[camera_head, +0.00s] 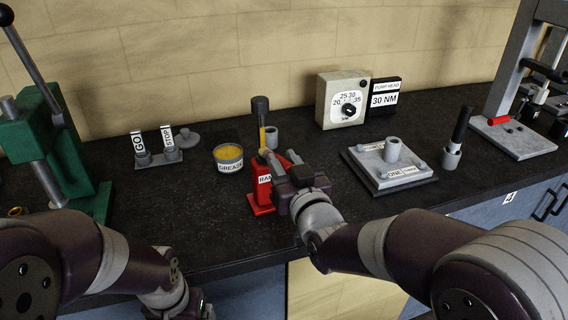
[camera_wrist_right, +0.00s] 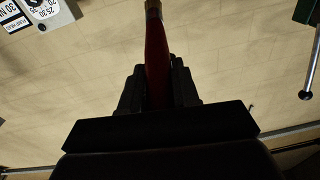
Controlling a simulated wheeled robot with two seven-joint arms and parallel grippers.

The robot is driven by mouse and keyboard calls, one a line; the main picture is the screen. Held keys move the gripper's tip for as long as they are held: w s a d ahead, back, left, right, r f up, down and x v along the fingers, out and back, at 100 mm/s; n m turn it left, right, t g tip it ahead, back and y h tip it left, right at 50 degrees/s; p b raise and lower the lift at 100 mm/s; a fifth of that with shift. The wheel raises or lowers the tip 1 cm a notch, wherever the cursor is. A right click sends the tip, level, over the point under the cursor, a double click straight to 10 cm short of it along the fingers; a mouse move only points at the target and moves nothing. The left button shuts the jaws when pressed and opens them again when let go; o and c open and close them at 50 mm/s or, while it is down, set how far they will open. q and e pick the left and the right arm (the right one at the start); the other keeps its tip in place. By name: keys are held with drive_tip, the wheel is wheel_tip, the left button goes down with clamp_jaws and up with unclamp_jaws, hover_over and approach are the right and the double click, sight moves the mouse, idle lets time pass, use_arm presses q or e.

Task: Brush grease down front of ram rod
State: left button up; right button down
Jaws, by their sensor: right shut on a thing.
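The red ram stand (camera_head: 262,185), labelled RAM, stands upright near the bench's front edge. Its upright rod (camera_head: 262,136) looks yellowish on the visible side and has a dark block (camera_head: 260,104) on top. My right gripper (camera_head: 287,170) is just right of the stand, shut on a red-handled brush (camera_wrist_right: 156,55) with a brass-coloured collar. The brush head appears at the rod's lower part; I cannot tell whether it touches. An open tin of yellow grease (camera_head: 229,154) stands left of the stand. My left arm is low at the left, with its fingers out of view.
GO and STOP posts (camera_head: 159,156) and a green press (camera_head: 60,150) are at the left. A torque dial box (camera_head: 343,100) stands at the back. A grey plate block (camera_head: 388,170) and a dark-handled tool in a cup (camera_head: 453,154) are at the right.

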drive_tip(key=shift+f, duration=0.15)
drive_tip(key=shift+s+d, duration=0.15)
drive_tip(key=shift+s, duration=0.15)
drive_tip(key=p+v, duration=0.2)
drive_tip(key=v, duration=0.5)
drive_tip(key=shift+s+d, duration=0.15)
drive_tip(key=shift+s, duration=0.05)
